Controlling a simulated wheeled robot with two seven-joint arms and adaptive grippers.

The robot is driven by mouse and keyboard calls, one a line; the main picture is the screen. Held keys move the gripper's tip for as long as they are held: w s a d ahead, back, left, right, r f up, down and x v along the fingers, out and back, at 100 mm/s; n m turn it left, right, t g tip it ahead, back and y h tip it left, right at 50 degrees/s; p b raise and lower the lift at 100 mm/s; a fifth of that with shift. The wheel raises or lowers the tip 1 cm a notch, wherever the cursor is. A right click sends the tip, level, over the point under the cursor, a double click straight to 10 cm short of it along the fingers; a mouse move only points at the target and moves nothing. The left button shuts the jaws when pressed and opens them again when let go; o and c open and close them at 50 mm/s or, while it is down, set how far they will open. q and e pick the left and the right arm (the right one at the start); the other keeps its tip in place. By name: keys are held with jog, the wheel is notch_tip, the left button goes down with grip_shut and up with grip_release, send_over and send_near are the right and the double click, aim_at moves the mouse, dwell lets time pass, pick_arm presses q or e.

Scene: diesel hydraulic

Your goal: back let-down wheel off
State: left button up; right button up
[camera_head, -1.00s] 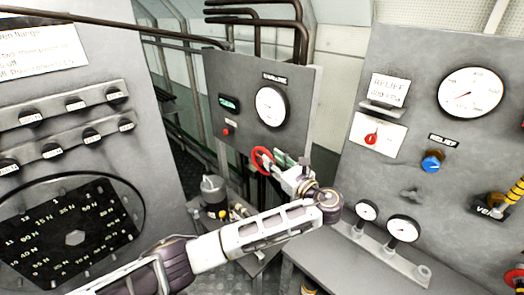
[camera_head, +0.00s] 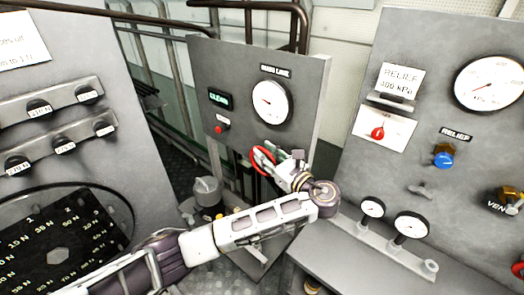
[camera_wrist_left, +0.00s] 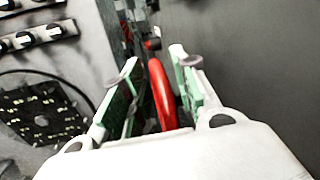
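The red let-down wheel (camera_head: 262,161) is on the lower front of the middle grey panel (camera_head: 215,60), seen nearly edge-on. My left gripper (camera_head: 280,161) is at the wheel, partly covering it in the head view. In the left wrist view, the red rim (camera_wrist_left: 162,97) runs between the two green-padded fingers of my left gripper (camera_wrist_left: 157,98). The fingers stand apart, with a visible gap between the left finger and the rim. Whether the right finger touches the rim I cannot tell. My right gripper is not in view.
The middle panel carries a round gauge (camera_head: 270,102), a green display (camera_head: 219,98) and a red button (camera_head: 221,129). The right panel has a blue relief knob (camera_head: 443,156) and a red lever (camera_head: 377,133). A grey canister (camera_head: 208,192) stands below the middle panel.

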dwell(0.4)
pick_arm(q)
grip_shut()
jog(key=shift+w+a+r+n+g+h, duration=0.15)
jog(key=shift+w+a+g+h, duration=0.1)
jog(key=shift+g+h, duration=0.4)
jog(key=shift+w+a+r+n+g+h, duration=0.15)
jog(key=shift+a+g+h, duration=0.1)
jog(key=shift+g+h, duration=0.35)
jog(key=shift+w+a+f+g+h, duration=0.15)
jog(key=shift+a+g+h, duration=0.1)
jog(key=shift+g+h, duration=0.35)
jog(key=shift+w+a+f+g+h, duration=0.15)
jog(key=shift+a+g+h, duration=0.1)
jog(key=shift+g+h, duration=0.3)
